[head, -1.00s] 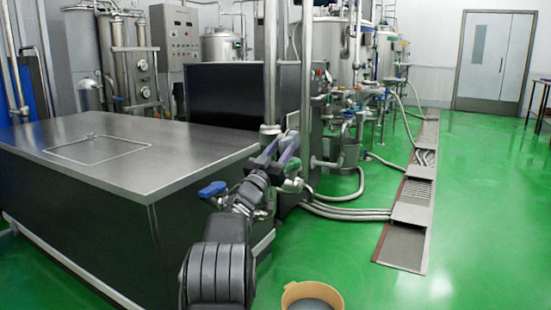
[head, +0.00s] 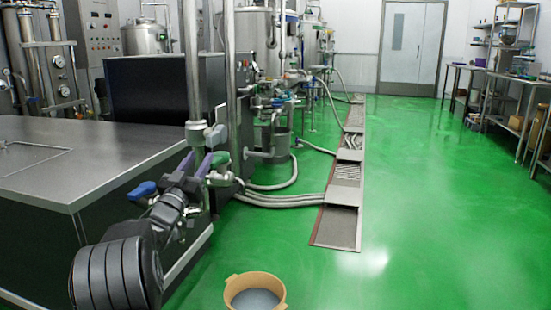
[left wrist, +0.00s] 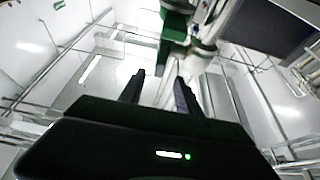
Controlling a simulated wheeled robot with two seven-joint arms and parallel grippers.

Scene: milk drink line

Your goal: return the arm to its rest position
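My left arm (head: 118,275) comes in from the bottom left of the head view. My left gripper (head: 198,165) is raised in front of the pipework, beside the corner of the metal-topped counter. In the left wrist view, the two dark fingers (left wrist: 160,92) stand apart with no held object visible between them. A valve with a blue handle (head: 143,190) shows just left of the gripper, and one with a green handle (head: 219,160) just right of it. Whether the fingers touch the pipework cannot be told. My right gripper is not in view.
The metal-topped counter (head: 75,165) fills the left. A vertical pipe (head: 190,70) rises behind the gripper. Hoses (head: 285,200) lie beside the floor drain (head: 338,222). A tan round tub (head: 232,288) is at the bottom. The green floor right of the drain is clear.

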